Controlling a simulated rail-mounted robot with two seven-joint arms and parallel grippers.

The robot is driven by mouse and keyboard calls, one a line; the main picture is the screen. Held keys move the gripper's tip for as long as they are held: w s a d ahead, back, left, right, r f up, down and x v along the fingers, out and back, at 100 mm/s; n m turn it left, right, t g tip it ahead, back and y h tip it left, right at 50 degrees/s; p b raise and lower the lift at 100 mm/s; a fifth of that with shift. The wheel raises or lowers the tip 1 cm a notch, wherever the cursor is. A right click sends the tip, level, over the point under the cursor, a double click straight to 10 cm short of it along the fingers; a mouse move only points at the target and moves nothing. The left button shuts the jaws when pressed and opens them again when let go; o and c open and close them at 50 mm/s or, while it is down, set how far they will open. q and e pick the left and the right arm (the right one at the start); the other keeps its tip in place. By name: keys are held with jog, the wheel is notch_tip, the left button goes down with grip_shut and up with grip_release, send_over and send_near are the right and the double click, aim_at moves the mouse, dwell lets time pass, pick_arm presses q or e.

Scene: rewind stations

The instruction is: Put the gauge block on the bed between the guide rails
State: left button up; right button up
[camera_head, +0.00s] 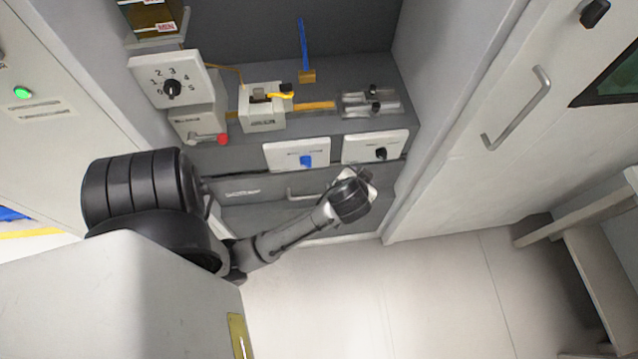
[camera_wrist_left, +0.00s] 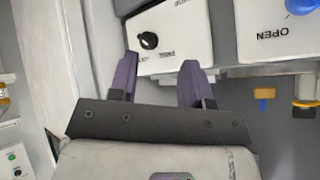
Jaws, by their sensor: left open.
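My left gripper (camera_wrist_left: 158,76) is open, with two purple fingers apart and nothing between them. In the head view its hand is in front of the cabinet's lower front, below the black-knob panel (camera_head: 375,147); its fingers are hidden there. Two silver rail-like bars with black knobs (camera_head: 371,103) lie on the right of the station top, beside an orange strip (camera_head: 315,106). I cannot tell for sure whether these are the guide rails. A small brown block (camera_head: 307,76) sits at the foot of a blue upright strip; I cannot tell whether it is the gauge block. My right gripper is not in view.
The blue-knob panel (camera_head: 297,152) is left of the black-knob panel. A white box with a yellow lever (camera_head: 262,112) and a numbered dial panel (camera_head: 170,82) stand farther left. A tall door with a handle (camera_head: 518,110) bounds the right. The floor below is clear.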

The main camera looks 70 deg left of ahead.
pick_arm(q)
jog(key=s+d+f+m+g+h, duration=0.1)
jog(key=s+d+f+m+h, duration=0.1)
jog(key=s+d, duration=0.5)
jog(key=s+d+f+m+g+h, duration=0.1)
jog(key=s+d+f+m+h, duration=0.1)
jog(key=s+d+m+h, duration=0.3)
jog(key=s+d+m, duration=0.1)
jog(key=s, duration=0.2)
jog(key=shift+s+d, duration=0.3)
jog(key=shift+d, duration=0.05)
